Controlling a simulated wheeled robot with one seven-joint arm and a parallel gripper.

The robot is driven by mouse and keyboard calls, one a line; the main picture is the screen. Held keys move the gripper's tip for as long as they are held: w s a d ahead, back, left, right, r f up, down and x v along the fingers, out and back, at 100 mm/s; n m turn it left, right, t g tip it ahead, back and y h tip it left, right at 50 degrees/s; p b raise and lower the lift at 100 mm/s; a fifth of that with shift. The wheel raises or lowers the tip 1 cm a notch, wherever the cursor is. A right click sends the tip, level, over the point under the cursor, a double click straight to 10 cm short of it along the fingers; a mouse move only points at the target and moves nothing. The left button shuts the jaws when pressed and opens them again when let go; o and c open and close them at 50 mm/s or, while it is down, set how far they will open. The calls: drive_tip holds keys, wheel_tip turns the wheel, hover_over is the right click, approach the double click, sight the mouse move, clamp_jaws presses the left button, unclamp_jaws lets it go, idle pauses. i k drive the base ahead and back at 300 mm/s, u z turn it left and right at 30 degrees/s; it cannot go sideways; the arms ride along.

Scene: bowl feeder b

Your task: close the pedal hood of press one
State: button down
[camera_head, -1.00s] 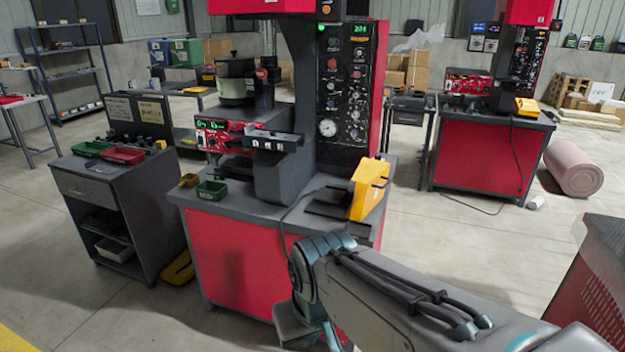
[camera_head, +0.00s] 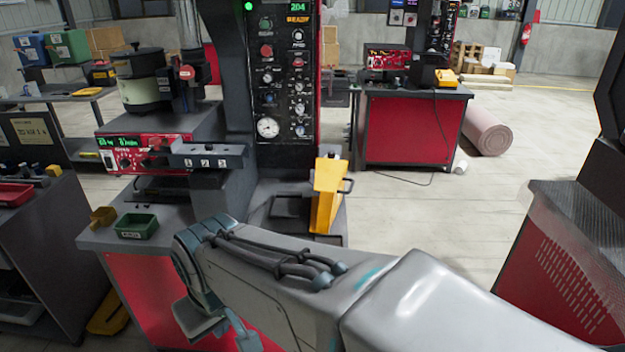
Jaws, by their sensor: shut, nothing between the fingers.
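The press in front of me has a red base cabinet and a dark panel of gauges and knobs (camera_head: 283,80). A yellow hood-like cover (camera_head: 327,193) with a dark side handle stands steeply raised on the right of its tabletop, beside a low dark frame (camera_head: 290,208). I take it for the pedal hood, but no label shows. A flat yellow piece (camera_head: 108,313) lies on the floor left of the press, partly cut off by the cabinet. My arm reaches across the lower middle, in front of the press. My gripper's fingers do not show.
A green bin (camera_head: 137,226) and a small yellow scoop (camera_head: 103,216) sit on the tabletop's left. A second press with a red cabinet (camera_head: 410,130) and a pink roll (camera_head: 486,130) stand behind. A perforated red-sided unit (camera_head: 570,270) is at right. Open floor lies between.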

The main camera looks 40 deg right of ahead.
sight(330, 174)
drive_tip(key=z, duration=0.5)
drive_tip(key=i, duration=0.85)
drive_tip(key=z, duration=0.6)
